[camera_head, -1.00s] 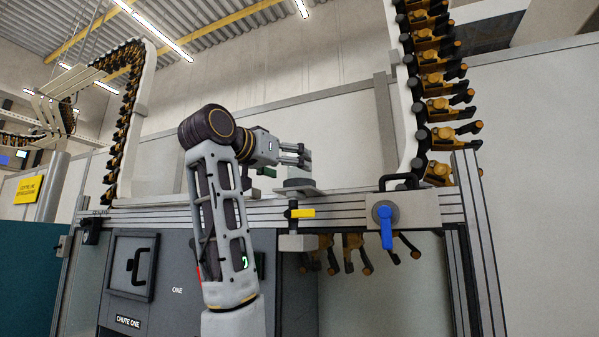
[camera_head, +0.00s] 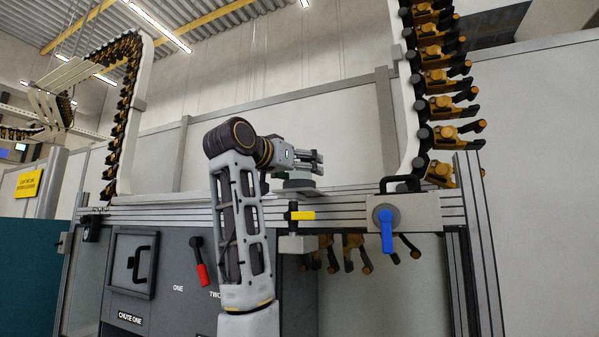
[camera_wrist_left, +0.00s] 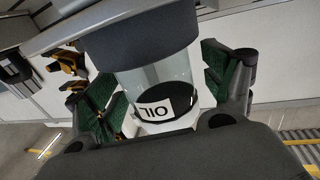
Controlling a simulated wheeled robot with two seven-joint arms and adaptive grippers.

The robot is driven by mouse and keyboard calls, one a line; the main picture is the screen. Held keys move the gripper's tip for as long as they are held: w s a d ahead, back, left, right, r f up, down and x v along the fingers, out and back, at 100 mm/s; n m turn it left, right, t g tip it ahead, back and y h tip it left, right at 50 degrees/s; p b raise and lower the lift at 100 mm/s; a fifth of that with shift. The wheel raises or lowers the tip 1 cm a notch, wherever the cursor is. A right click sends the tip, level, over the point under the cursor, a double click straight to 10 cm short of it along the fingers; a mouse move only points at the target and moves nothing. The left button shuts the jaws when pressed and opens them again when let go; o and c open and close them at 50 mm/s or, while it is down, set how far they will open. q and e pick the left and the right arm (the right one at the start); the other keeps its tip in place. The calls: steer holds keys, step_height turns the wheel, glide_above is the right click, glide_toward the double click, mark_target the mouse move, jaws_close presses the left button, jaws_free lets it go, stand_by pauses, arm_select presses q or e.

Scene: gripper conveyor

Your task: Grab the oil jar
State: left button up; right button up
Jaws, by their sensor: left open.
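The oil jar (camera_wrist_left: 172,78) fills the middle of the left wrist view. It has clear glass, a dark grey end, dark contents and a white OIL label (camera_wrist_left: 154,111) that appears upside down. My left gripper (camera_head: 316,162) is open, and in the left wrist view its green-padded fingers lie on both sides of the jar; I cannot tell whether they touch it. In the head view the gripper is just above a grey round base (camera_head: 299,184) on the machine's ledge, and it hides most of what stands there. My right gripper is not in view.
A valve box with a blue handle (camera_head: 386,229) and a black loop handle stand right of the gripper. A yellow-handled valve (camera_head: 302,215) is below it. Conveyor chains of orange grippers (camera_head: 441,106) rise at right and left. A red-handled lever (camera_head: 202,272) is on the front panel.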

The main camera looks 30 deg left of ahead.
arm_select(q)
steer(key=c, duration=1.1)
steer(key=shift+r, duration=0.15)
steer(key=shift+c, duration=0.2)
steer(key=shift+r, duration=4.85)
